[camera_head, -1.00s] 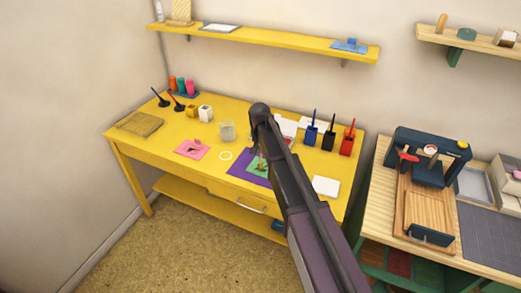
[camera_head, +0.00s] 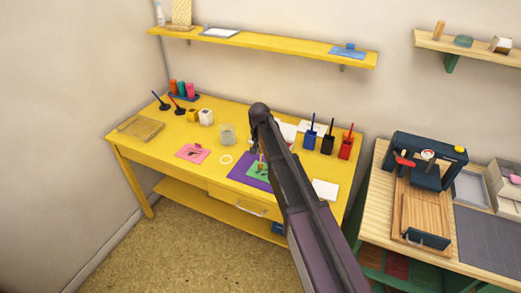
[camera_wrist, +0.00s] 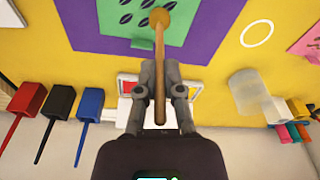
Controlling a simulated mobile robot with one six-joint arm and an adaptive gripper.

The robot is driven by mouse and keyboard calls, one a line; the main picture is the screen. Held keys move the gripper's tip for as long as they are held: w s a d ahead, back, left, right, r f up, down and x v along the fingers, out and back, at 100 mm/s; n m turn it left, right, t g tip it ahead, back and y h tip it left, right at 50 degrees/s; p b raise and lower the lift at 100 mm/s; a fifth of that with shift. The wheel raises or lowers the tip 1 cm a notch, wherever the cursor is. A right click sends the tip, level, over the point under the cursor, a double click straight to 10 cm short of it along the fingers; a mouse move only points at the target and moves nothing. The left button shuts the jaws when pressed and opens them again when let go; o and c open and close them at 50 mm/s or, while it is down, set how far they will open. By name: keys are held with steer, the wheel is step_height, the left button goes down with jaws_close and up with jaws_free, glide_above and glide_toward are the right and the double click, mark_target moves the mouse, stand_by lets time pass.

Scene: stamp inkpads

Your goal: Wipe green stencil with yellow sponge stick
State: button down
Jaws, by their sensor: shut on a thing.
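The green stencil (camera_wrist: 116,22), with dark leaf-shaped cutouts, lies on a purple sheet (camera_wrist: 82,32) on the yellow desk. In the head view the stencil (camera_head: 253,170) is partly hidden by my arm. My gripper (camera_wrist: 161,72) is shut on the wooden handle of the yellow sponge stick (camera_wrist: 159,50). The stick's round yellow-orange sponge head (camera_wrist: 160,17) is over the stencil's edge area nearest the gripper in the wrist view. I cannot tell whether it touches. In the head view my gripper is mostly hidden behind my arm.
A clear cup (camera_head: 228,133), a pink stencil card (camera_head: 192,153) and a white ring (camera_head: 226,159) stand or lie left of the purple sheet. Blue, black and red holders (camera_head: 329,143) stand at the back right. A white pad (camera_head: 325,189) lies right of my arm.

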steer(key=shift+r+p, duration=1.9)
steer(key=shift+r, duration=0.3)
